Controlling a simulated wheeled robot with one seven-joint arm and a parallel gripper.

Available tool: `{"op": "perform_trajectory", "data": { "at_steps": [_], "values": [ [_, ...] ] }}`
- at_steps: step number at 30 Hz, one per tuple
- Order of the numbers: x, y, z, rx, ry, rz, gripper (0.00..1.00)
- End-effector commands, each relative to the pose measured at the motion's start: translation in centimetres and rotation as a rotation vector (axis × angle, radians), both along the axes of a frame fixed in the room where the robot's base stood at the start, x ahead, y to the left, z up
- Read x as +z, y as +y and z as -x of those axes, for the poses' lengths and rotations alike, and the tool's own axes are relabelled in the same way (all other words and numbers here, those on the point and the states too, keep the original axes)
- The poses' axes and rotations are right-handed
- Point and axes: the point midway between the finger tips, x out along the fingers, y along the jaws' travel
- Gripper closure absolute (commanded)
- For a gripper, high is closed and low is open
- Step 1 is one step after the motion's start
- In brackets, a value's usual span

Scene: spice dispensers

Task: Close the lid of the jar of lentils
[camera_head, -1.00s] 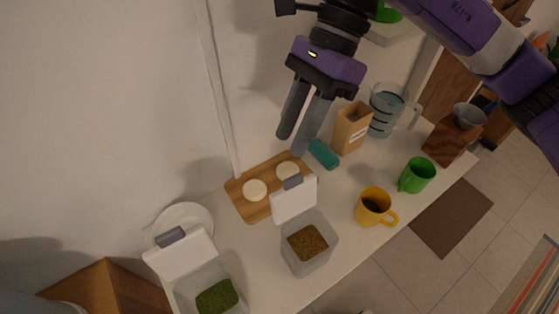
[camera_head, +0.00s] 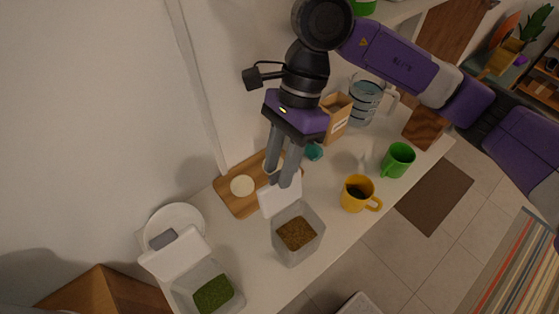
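A clear jar with brown lentils (camera_head: 297,233) stands on the white counter, its white lid (camera_head: 280,196) raised open at the back. A second jar with green contents (camera_head: 213,293) stands at the lower left, its lid (camera_head: 174,254) also open. My gripper (camera_head: 280,180) points down at the raised lid of the lentil jar, its fingers overlapping the lid's top edge and grey tab in the view. The fingers show a narrow gap between them and hold nothing that I can see. Whether they touch the lid I cannot tell.
A wooden board (camera_head: 225,190) with round pale pieces lies behind the lentil jar. A yellow mug (camera_head: 358,194) and a green mug (camera_head: 398,160) stand to the right. A carton (camera_head: 336,118) and a glass pitcher (camera_head: 365,100) stand behind. A white plate (camera_head: 175,222) lies at the left.

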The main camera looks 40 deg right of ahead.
Motion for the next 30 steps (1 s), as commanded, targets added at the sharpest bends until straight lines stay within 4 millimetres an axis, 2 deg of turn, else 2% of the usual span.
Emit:
{"op": "perform_trajectory", "data": {
  "at_steps": [5, 9, 10, 30],
  "values": [
    [-0.01, -0.01, -0.01, 0.0, 0.0, 0.0, 0.7],
    [-0.01, 0.0, -0.01, 0.0, 0.0, 0.0, 0.98],
    [-0.01, 0.0, -0.01, 0.0, 0.0, 0.0, 1.0],
    [-0.01, -0.01, -0.01, -0.001, 0.0, 0.0, 1.0]
  ]
}}
